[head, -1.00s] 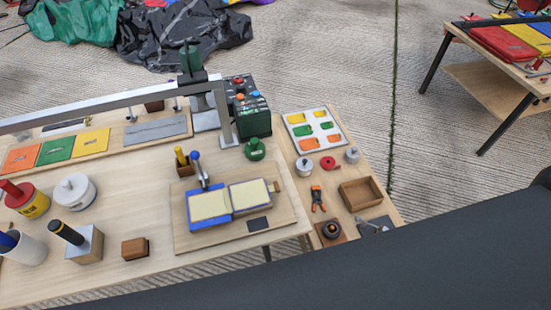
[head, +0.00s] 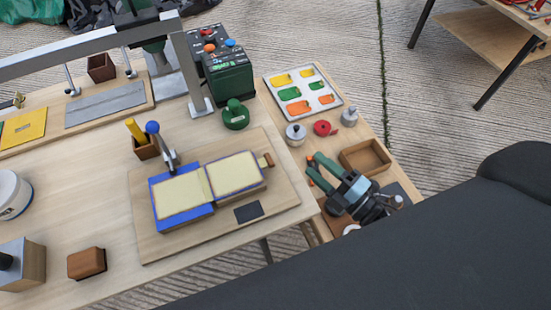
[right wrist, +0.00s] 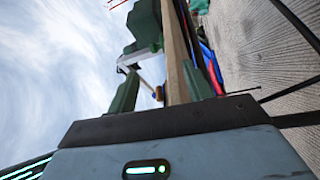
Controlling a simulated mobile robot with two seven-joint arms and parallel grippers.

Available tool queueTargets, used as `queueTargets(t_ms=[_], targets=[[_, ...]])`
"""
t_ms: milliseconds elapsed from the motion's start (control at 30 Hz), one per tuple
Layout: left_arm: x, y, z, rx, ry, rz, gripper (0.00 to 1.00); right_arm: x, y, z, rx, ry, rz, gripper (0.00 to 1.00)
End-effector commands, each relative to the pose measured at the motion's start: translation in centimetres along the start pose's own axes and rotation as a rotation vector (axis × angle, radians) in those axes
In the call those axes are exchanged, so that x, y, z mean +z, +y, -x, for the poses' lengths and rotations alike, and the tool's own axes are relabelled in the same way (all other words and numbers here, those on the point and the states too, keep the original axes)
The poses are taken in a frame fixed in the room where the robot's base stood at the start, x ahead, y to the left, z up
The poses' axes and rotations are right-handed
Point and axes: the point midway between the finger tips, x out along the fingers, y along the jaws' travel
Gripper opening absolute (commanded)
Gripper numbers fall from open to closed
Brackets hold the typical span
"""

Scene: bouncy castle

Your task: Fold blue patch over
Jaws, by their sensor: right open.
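The blue patch (head: 186,215) lies on a wooden board (head: 150,240) on the bench in the head view. A cream pad covers most of its top, leaving a blue border. Beside it on the right is a second cream-topped panel (head: 235,172) with a thin blue edge and a small wooden tab (head: 266,160). A clamp with a blue knob (head: 153,128) stands at the patch's back edge. My right gripper (head: 312,164) is open and empty, right of the panel and apart from it, over the side shelf. Its green fingers show in the right wrist view (right wrist: 160,92). My left gripper is out of view.
A green weight (head: 236,116) and a green control box (head: 228,75) stand behind the board. A metal frame (head: 90,52) spans the back. The side shelf holds a swatch tray (head: 303,92) and a wooden box (head: 365,157). A brown block (head: 87,263) sits front left.

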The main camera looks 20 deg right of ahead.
Motion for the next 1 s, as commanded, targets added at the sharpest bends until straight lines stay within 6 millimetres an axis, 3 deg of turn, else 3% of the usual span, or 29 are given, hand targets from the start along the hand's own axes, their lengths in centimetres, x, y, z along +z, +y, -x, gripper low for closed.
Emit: queueTargets(t_ms=[33,200,333,500,700,1000], targets=[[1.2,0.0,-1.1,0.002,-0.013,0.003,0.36,0.3,0.1,-1.5,0.059,0.078,0.134,0.51],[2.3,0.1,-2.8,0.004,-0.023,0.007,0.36,-0.2,2.4,-4.7,0.243,0.307,0.539,0.51],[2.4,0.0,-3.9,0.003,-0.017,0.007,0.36,-0.6,3.5,-6.1,0.386,0.486,0.836,0.51],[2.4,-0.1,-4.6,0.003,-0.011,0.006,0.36,-0.8,4.3,-6.3,0.566,0.743,1.156,0.51],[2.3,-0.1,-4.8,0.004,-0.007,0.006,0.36,0.1,4.5,-5.4,0.705,0.968,1.367,0.51],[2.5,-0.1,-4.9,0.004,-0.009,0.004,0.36,0.7,4.5,-4.8,0.759,1.058,1.432,0.51]])
